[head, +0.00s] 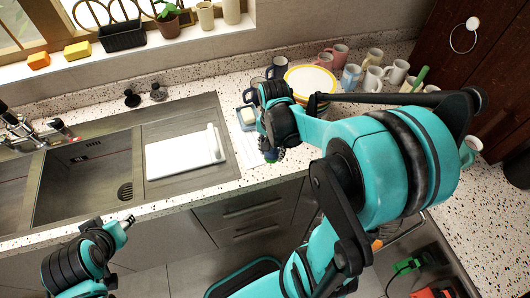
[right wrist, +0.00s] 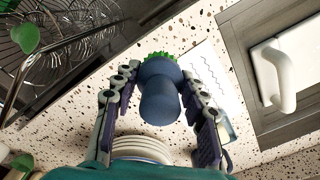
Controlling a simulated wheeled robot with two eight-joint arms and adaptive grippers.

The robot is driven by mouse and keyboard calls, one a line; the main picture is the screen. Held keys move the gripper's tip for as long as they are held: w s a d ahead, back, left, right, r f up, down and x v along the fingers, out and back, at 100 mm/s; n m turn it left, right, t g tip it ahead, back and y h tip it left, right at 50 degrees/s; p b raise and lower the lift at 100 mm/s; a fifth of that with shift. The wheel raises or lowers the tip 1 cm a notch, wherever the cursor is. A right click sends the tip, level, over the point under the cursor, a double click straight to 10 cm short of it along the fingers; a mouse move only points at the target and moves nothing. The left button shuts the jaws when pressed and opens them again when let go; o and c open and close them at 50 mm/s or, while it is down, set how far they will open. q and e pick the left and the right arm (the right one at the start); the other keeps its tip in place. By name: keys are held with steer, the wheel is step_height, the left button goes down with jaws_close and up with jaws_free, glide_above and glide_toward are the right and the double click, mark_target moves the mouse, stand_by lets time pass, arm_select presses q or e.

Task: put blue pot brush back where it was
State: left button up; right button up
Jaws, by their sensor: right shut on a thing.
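The blue pot brush (right wrist: 160,92) has a rounded blue handle and green bristles. My right gripper (right wrist: 160,100) is shut on it, with a finger on each side of the handle and the bristles pointing away from the wrist. In the head view the right gripper (head: 272,150) is above the counter's front edge, right of the sink, and the brush (head: 273,155) shows only as a small dark blue and green bit. My left gripper (head: 127,222) is low in front of the sink; its fingers are too small to read.
A white board (head: 182,155) lies on the drainer. A blue dish with a sponge (head: 246,117) stands beside the right gripper. A yellow-rimmed plate (head: 311,80) and several mugs (head: 352,75) stand behind my right arm. A white sheet with wavy lines (right wrist: 206,68) lies on the counter.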

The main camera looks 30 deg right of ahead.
steer(key=b, duration=0.1)
glide_above(262, 156)
step_height(262, 156, down, 4)
steer(key=shift+f, duration=0.1)
step_height(262, 156, down, 3)
steer(key=shift+f+b, duration=0.1)
steer(key=shift+b, duration=0.65)
steer(key=shift+f, duration=0.35)
steer(key=shift+f, duration=0.15)
steer(key=o, duration=1.4)
steer(key=shift+c, duration=0.2)
